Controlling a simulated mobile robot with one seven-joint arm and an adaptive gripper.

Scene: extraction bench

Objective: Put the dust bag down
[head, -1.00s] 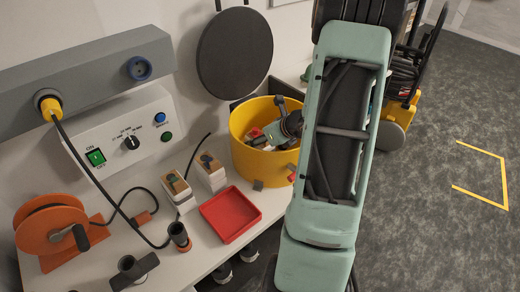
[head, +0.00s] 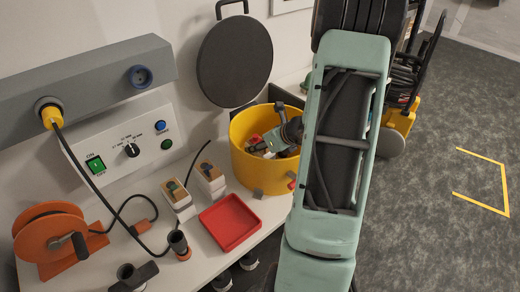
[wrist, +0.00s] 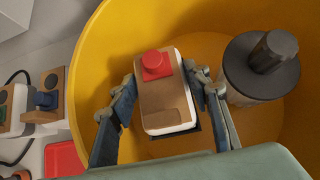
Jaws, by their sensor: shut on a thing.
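The dust bag (wrist: 164,97) is a white pack with a brown card face and a red plug. In the wrist view it is between the two fingers of my gripper (wrist: 163,92), which is shut on it at its sides. Bag and gripper are inside the yellow drum (wrist: 92,65). In the head view my gripper (head: 288,134) reaches into the yellow drum (head: 247,162), and the bag is small and partly hidden there. I cannot tell whether the bag touches the drum's floor.
A dark cylinder with a knob (wrist: 262,68) stands in the drum, right of the bag. Two similar packs (head: 178,199) (head: 209,181) with green and blue plugs and a red tray (head: 231,224) are on the bench. A round dark lid (head: 235,62) is behind the drum.

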